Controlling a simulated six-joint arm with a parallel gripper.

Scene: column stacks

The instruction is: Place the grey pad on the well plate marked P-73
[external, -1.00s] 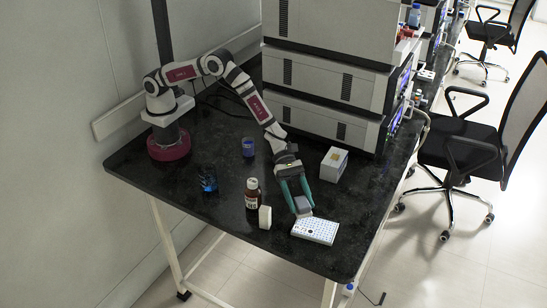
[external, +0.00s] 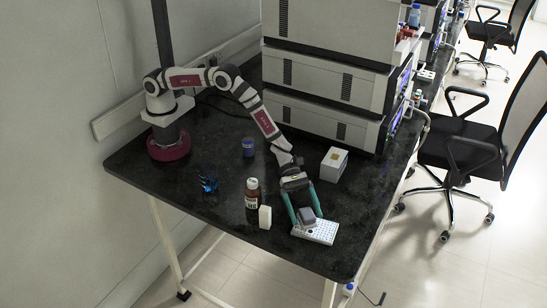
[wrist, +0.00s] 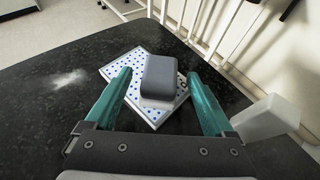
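The grey pad (external: 306,215) is a dark grey rounded block, with a pale part under it in the wrist view. It appears to rest on the white well plate (external: 321,236), whose top has blue dots. In the wrist view the pad (wrist: 160,76) covers the middle of the plate (wrist: 116,70). No P-73 marking is legible. My gripper (external: 308,218) is down at the plate with its teal fingers on either side of the pad. In the wrist view my gripper (wrist: 158,74) is open, with a gap between each finger and the pad.
A brown bottle (external: 252,194) and a white block (external: 265,217) stand left of the plate. A white-grey box (external: 334,165) is behind. A blue jar (external: 248,147) and a dark blue item (external: 208,184) are further left. The table's front edge is close to the plate.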

